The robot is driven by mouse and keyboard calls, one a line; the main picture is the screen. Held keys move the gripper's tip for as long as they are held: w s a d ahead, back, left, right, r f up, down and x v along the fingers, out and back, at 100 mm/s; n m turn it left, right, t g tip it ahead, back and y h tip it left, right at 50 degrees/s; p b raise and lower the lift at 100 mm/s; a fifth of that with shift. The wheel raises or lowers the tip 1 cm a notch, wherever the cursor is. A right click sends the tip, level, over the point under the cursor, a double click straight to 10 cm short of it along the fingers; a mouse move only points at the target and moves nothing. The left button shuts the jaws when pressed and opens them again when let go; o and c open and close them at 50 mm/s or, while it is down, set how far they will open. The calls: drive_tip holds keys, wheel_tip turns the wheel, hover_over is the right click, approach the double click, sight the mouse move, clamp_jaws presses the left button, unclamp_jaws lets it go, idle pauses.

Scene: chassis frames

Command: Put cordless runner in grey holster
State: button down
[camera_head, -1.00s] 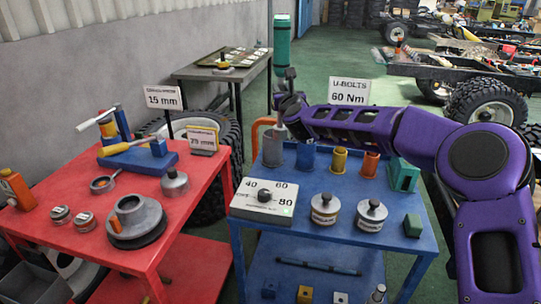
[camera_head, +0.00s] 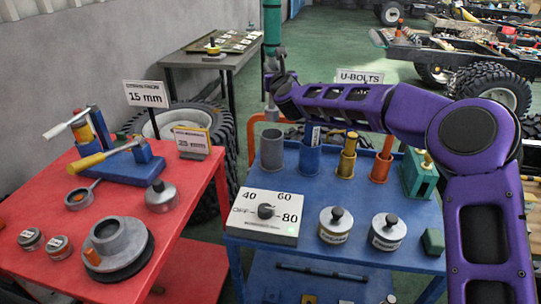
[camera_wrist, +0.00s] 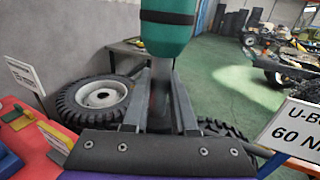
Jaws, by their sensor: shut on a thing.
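The cordless runner has a teal body (camera_head: 272,30) and a darker grey lower part. My gripper (camera_head: 271,82) is shut on it below the teal body and holds it roughly upright. In the wrist view the teal body (camera_wrist: 167,32) rises above my two fingers (camera_wrist: 160,95), with a dark shaft between them. The grey holster (camera_head: 271,152) is an upright tube at the back left of the blue table (camera_head: 300,190). The runner's lower end hangs over the holster's mouth, seemingly just above it; the exact gap is hard to tell.
Blue (camera_head: 309,160), yellow (camera_head: 346,165) and orange (camera_head: 380,168) holsters stand in a row to the right, with things in them. A dial box (camera_head: 250,228) and two lidded jars (camera_head: 334,228) stand in front. The red table (camera_head: 50,195) is at left.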

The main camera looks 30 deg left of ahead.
wheel_tip(320, 180, down, 18)
drive_tip(key=b, duration=0.1)
drive_tip(key=shift+r+b, duration=0.25)
drive_tip(key=shift+b, duration=0.05)
drive_tip(key=shift+f, duration=0.1)
drive_tip(key=c, duration=0.7)
unclamp_jaws()
drive_tip(key=shift+f, duration=0.15)
drive_tip(key=v, duration=1.2)
